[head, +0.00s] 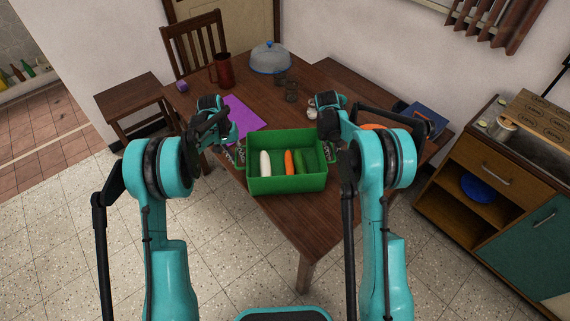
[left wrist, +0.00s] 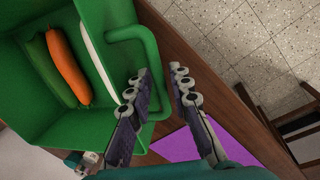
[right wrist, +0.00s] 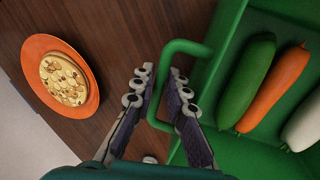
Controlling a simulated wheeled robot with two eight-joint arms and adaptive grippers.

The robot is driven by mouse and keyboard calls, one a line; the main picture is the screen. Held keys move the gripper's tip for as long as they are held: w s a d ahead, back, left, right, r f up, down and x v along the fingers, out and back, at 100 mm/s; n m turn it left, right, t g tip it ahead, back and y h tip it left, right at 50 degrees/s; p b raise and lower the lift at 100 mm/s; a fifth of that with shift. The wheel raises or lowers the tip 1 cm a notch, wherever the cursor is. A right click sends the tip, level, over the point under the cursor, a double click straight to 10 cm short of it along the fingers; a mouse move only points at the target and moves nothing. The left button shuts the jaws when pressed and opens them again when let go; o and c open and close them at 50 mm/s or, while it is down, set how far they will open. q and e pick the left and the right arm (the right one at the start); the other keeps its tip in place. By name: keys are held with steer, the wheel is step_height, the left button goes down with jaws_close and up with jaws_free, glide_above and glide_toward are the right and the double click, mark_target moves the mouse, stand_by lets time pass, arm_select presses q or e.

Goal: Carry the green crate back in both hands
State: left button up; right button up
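The green crate (head: 287,186) stands on the wooden table near its front edge. It holds a white vegetable (head: 265,163), a carrot (head: 289,163) and a cucumber (head: 299,162). My left gripper (head: 235,153) is at its left end; in the left wrist view the open fingers (left wrist: 159,80) straddle the green handle (left wrist: 126,33), with gaps visible. My right gripper (head: 329,150) is at the right end; in the right wrist view its open fingers (right wrist: 160,76) stand either side of the other handle (right wrist: 184,46). Neither gripper appears closed on its handle.
A purple mat (head: 243,118) lies behind the left gripper. A red pitcher (head: 222,71), a domed cover (head: 270,58) and dark tumblers (head: 291,92) stand farther back. An orange plate with food (right wrist: 93,92) lies right of the crate. A chair (head: 197,40) stands behind the table.

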arm_select(q)
jaws_close()
arm_select(e)
jaws_close()
arm_select(q)
steer(key=shift+r, duration=0.15)
arm_select(e)
steer(key=shift+r, duration=0.15)
